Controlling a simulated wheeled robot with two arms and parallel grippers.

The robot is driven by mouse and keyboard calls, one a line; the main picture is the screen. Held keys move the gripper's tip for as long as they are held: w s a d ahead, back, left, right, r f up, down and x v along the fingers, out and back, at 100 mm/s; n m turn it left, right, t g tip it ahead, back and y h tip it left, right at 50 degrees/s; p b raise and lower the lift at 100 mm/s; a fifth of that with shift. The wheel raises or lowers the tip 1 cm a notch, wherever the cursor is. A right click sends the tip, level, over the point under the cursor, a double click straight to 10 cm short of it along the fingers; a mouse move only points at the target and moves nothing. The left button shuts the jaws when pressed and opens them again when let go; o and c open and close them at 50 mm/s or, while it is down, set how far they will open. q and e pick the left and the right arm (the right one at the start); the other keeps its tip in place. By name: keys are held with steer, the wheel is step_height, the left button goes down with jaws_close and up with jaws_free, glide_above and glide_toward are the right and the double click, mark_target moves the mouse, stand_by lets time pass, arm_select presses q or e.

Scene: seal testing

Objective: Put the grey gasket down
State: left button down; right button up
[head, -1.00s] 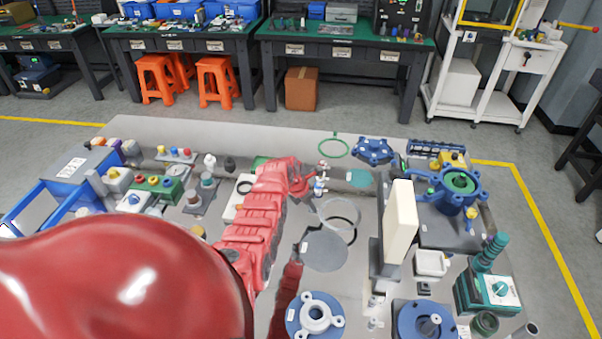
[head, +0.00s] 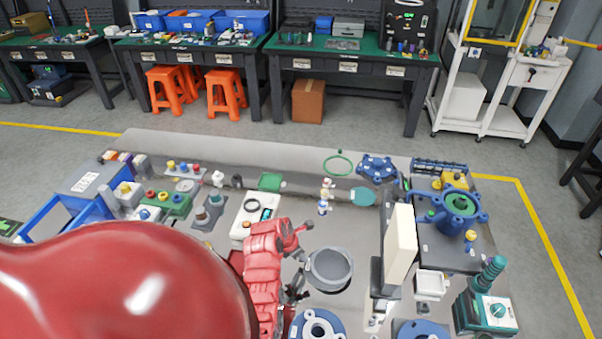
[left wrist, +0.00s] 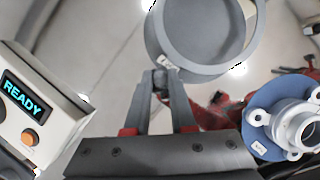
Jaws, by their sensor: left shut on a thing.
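The grey gasket (head: 350,262) is a thin ring that lines up with the rim of a flat grey disc (head: 328,266) at the front middle of the table. I cannot tell whether it touches the disc. In the left wrist view the gasket (left wrist: 190,70) shows at the top, with the disc (left wrist: 205,32) inside its outline. My left gripper (head: 300,283) is at the gasket's left edge. In the left wrist view its fingertips (left wrist: 160,82) are closed together at the edge, beside a small white tag. My right gripper is not in view.
A blue flange with a white hub (head: 318,327) stands just in front. An upright cream block (head: 399,245) stands close on the right. A white tester with a lit screen (head: 255,220) is to the left. A green ring (head: 339,163) lies farther back.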

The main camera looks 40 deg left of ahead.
arm_select(q)
step_height(320, 180, down, 2)
steer(key=shift+d+f+p, duration=0.1)
steer(key=shift+f+p, duration=0.05)
steer(key=shift+p, duration=0.6)
steer(key=shift+f, duration=0.65)
steer(key=c, duration=0.8)
jaws_free()
steer(key=shift+o, duration=0.2)
steer(key=shift+r, duration=0.15)
